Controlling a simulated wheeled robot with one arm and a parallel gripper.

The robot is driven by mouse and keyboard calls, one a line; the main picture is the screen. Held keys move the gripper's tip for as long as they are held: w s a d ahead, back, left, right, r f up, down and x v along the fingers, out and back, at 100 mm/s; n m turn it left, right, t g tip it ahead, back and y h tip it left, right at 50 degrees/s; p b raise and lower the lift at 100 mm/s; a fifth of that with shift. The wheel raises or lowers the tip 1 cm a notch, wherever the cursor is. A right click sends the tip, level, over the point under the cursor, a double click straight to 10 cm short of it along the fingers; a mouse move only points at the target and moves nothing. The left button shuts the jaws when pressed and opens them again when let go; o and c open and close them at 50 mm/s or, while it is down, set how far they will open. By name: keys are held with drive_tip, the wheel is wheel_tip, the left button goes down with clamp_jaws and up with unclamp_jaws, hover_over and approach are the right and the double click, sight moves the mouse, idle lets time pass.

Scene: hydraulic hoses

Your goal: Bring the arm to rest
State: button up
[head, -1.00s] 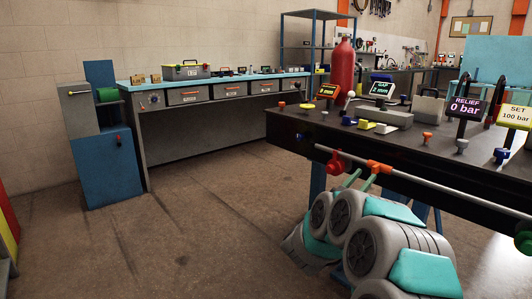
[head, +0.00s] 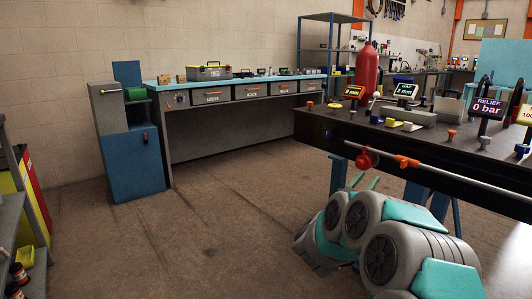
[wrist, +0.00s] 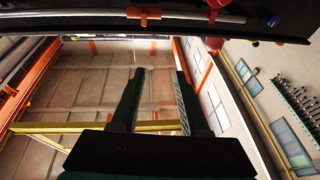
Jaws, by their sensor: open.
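My gripper (wrist: 160,76) shows in the wrist view as two dark green fingers, apart, with nothing between them. My grey and teal arm (head: 395,235) is folded at the lower right of the head view, in front of the dark table. Two thin green pieces behind the arm may be my fingers, but I cannot tell for sure. The table's front edge, with a metal rod (head: 470,177), crosses the top of the wrist view beyond the fingers.
The dark table (head: 345,128) carries small coloured parts, displays and a red cylinder (head: 366,70). A blue cabinet (head: 133,165) and a long workbench (head: 235,80) line the wall. A shelf (head: 15,205) stands at left. The floor between is clear.

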drive_tip(key=a+f+n+t+y, duration=0.15)
drive_tip(key=a+n+y, duration=0.45)
drive_tip(key=a+y, duration=0.65)
drive_tip(key=s+a+f+n+g+y, duration=0.25)
drive_tip(key=s+a+f+g, duration=0.2)
drive_tip(key=s, duration=0.45)
drive_tip(key=s+a+f+n+g+y, duration=0.25)
drive_tip(key=s+a+f, duration=0.2)
drive_tip(key=s, duration=0.45)
drive_tip(key=s+d+f+g, duration=0.1)
drive_tip(key=s+d+g, duration=0.1)
drive_tip(key=s, duration=0.9)
drive_tip(key=s+d+f+m+g+h, duration=0.1)
drive_tip(key=s+g, duration=0.4)
drive_tip(key=s, duration=0.6)
drive_tip(key=s+d+f+g+h, duration=0.1)
drive_tip(key=s+d+f+g, duration=0.2)
drive_tip(key=s, duration=0.9)
drive_tip(key=shift+d+m+g, duration=0.3)
drive_tip(key=shift+d+g, duration=0.45)
drive_tip(key=shift+d, duration=0.05)
